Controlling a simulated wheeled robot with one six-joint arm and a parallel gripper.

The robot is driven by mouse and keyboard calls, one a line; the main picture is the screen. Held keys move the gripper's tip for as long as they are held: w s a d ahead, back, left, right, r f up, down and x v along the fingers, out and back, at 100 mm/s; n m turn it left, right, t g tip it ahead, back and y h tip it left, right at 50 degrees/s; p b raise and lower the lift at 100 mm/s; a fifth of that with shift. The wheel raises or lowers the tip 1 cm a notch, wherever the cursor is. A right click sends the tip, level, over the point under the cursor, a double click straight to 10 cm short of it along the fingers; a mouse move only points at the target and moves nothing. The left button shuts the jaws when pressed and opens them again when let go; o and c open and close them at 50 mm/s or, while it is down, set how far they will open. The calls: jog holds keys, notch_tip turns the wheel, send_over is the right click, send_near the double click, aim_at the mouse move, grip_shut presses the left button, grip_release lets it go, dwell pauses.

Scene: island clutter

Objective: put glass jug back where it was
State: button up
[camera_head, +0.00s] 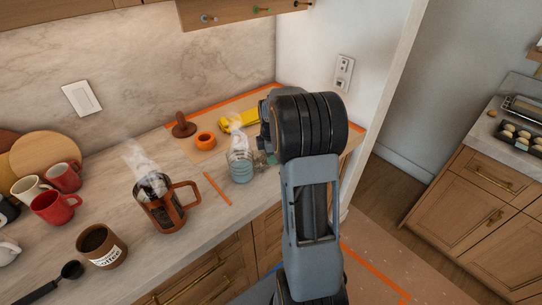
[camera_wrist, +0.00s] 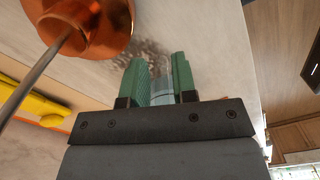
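The glass jug (camera_head: 240,167), clear with a bluish tint, is on or just above the counter, left of my arm; I cannot tell whether its base touches. My gripper (camera_head: 264,158) is at its right side, mostly hidden behind my dark wrist. In the wrist view, the green fingers of my gripper (camera_wrist: 160,82) are close on both sides of a narrow clear part of the glass jug (camera_wrist: 161,93). They appear shut on it. The rest of the jug is hard to make out there.
A steaming brown coffee press (camera_head: 161,208) stands left of the jug. An orange bowl (camera_head: 205,140), a brown knobbed item (camera_head: 183,127) and a yellow object (camera_head: 239,121) lie behind it. Orange tape (camera_head: 217,188) marks the counter. Red mugs (camera_head: 53,207) and a coffee canister (camera_head: 102,247) stand farther left.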

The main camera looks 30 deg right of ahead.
jog(key=o, duration=0.3)
notch_tip(320, 180, up, 14)
jog(key=shift+b, duration=0.35)
dwell(0.3)
jog(key=shift+f, duration=0.1)
dwell(0.4)
jog(key=s+a+f+m+t, duration=0.2)
jog(key=s+a+m, duration=0.5)
jog(key=s+a, duration=0.1)
jog(key=s+a+f+m+t, duration=0.2)
jog(key=s+a+m, duration=0.5)
jog(key=a, duration=0.3)
jog(key=shift+s+a, duration=0.2)
jog(key=shift+s, duration=0.5)
